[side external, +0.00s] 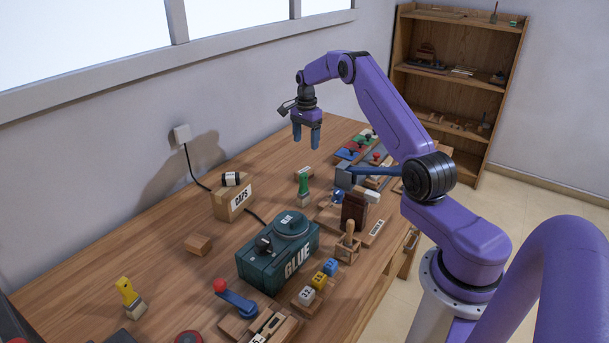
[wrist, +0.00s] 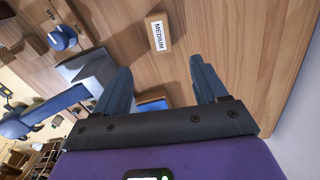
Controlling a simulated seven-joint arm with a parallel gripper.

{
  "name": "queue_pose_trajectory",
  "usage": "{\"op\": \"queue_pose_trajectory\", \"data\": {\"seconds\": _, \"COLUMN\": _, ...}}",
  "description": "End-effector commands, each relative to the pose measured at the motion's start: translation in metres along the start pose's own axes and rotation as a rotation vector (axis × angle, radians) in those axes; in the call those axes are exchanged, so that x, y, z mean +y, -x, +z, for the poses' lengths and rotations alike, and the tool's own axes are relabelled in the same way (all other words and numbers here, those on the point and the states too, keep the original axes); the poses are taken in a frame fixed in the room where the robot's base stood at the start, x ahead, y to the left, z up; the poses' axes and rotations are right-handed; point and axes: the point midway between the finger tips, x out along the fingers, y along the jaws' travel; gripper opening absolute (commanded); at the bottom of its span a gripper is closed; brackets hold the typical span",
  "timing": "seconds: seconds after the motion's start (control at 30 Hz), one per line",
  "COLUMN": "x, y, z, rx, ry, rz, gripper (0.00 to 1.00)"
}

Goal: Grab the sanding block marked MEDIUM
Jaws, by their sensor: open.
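The sanding block marked MEDIUM (wrist: 158,33) is a small wooden block with a white label, lying on the table in the wrist view. It is just beyond the fingertips of my gripper (wrist: 161,72), roughly in line with the gap between them. In the side external view my gripper (side external: 305,143) hangs above the table with blue fingers pointing down, open and empty.
A grey vise with a blue bar (side external: 345,176) stands right of the gripper. A green-handled brush (side external: 303,187) is in front. The CAPS box (side external: 233,198) and the green GLUE machine (side external: 278,252) stand nearer the camera. Bare wood lies around the MEDIUM block.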

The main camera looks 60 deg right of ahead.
Motion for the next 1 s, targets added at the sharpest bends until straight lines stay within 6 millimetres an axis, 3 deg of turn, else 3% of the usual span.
{"op": "queue_pose_trajectory", "data": {"seconds": 0.3, "x": 0.001, "y": -0.057, "z": 0.000, "rx": -0.001, "ry": 0.001, "rz": 0.002, "gripper": 0.72}}
{"op": "queue_pose_trajectory", "data": {"seconds": 0.63, "x": 0.000, "y": -0.081, "z": 0.003, "rx": 0.000, "ry": 0.004, "rz": 0.001, "gripper": 0.72}}
{"op": "queue_pose_trajectory", "data": {"seconds": 1.0, "x": 0.000, "y": -0.123, "z": 0.007, "rx": 0.000, "ry": 0.002, "rz": 0.000, "gripper": 0.72}}
